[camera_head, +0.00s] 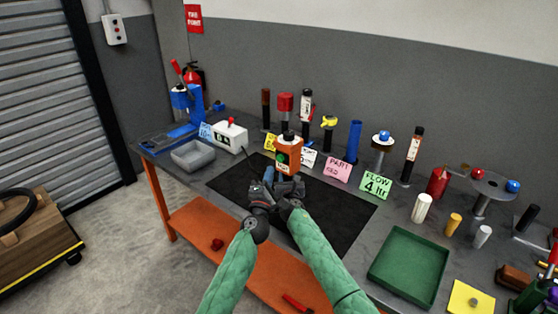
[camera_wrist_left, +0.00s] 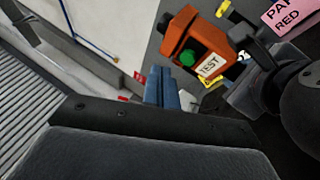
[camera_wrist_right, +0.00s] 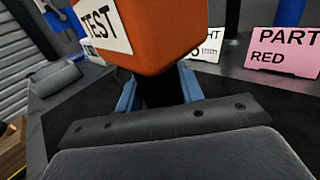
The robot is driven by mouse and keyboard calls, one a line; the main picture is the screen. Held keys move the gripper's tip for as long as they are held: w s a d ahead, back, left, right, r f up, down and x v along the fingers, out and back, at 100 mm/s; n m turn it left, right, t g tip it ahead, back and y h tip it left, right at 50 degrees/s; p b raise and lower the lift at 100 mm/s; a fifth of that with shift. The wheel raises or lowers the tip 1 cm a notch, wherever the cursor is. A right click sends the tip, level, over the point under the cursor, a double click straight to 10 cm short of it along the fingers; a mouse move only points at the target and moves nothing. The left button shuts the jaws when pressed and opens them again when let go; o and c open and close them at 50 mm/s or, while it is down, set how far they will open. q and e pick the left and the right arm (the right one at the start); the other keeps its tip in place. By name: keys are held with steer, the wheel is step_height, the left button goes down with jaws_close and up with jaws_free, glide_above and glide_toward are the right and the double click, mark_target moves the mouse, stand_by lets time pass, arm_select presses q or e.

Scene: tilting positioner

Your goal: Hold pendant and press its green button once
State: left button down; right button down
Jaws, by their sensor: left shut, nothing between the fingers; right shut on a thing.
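The orange pendant (camera_head: 291,163) stands upright above the dark mat, with its black top upward. Its green button (camera_head: 281,158) and a white TEST label face left and toward me; the button also shows in the left wrist view (camera_wrist_left: 187,58). My right gripper (camera_wrist_right: 158,92) is shut on the pendant's lower part. My left gripper (camera_head: 268,174) is shut and empty, just left of and below the button. In the left wrist view its blue fingertips (camera_wrist_left: 160,85) look apart from the button. The button is hidden in the right wrist view.
The dark mat (camera_head: 335,215) lies under both grippers and is mostly bare. Behind stand a white box with a red knob (camera_head: 230,136), a pink card (camera_head: 337,169) and a green card (camera_head: 375,183). A grey tray (camera_head: 193,155) is left, a green tray (camera_head: 408,266) right.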

mark_target(280, 158)
arm_select(q)
steer(key=a+n+y, duration=0.1)
steer(key=n+y, duration=0.1)
steer(key=a+f+n+y, duration=0.1)
steer(key=a+n, duration=0.1)
steer(key=a+f+n+y, duration=0.1)
steer(key=n+y, duration=0.1)
steer(key=shift+w+a+g+y, duration=0.3)
steer(key=shift+w+a+g, duration=0.1)
steer(key=w+d, duration=0.5)
steer(key=w, duration=0.1)
steer(key=shift+w+d, duration=0.35)
steer(key=shift+w, duration=0.05)
steer(key=shift+w+d, duration=0.1)
stand_by(1.9)
steer(key=shift+w+d, duration=0.15)
steer(key=shift+w, duration=0.05)
steer(key=shift+w+d+r, duration=0.1)
steer(key=shift+w+d, duration=0.25)
steer(key=shift+w, duration=0.05)
stand_by(1.2)
steer(key=shift+s+a, duration=0.1)
steer(key=shift+s, duration=0.05)
steer(key=shift+s+a, duration=0.45)
steer(key=shift+s, duration=0.15)
